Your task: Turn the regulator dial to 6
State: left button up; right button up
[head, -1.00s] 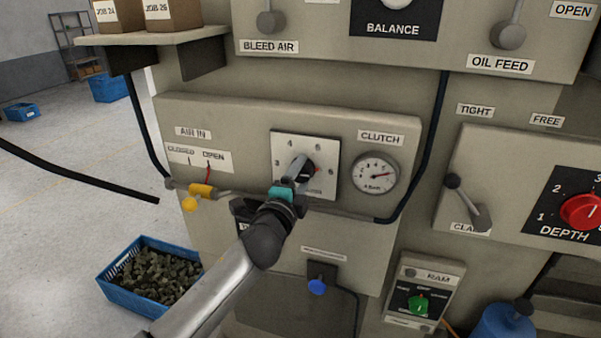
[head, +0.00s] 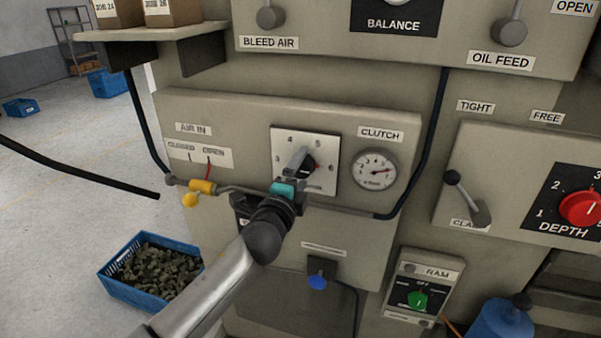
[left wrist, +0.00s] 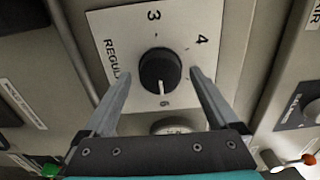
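The regulator dial is a black round knob on a white square plate (head: 279,143), partly hidden by my gripper in the head view. In the left wrist view the knob (left wrist: 160,70) shows clearly, and its white pointer line points at the 6 (left wrist: 164,103). The 3 and 4 also show there on the plate (left wrist: 178,22). My left gripper (head: 297,162) is in front of the plate. In the left wrist view its two fingers (left wrist: 161,72) stand apart on either side of the knob, with a gap on each side. My right gripper is not in view.
The clutch gauge (head: 375,170) is just right of the plate. A pipe with a yellow valve handle (head: 201,187) runs left of it. A blue knob (head: 317,282) and the ram box (head: 424,285) sit below. A blue crate (head: 140,295) is on the floor at left.

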pick_arm(q)
jog(key=shift+s, duration=0.1)
jog(key=b+v, duration=0.1)
jog(key=v, duration=1.4)
dwell(0.5)
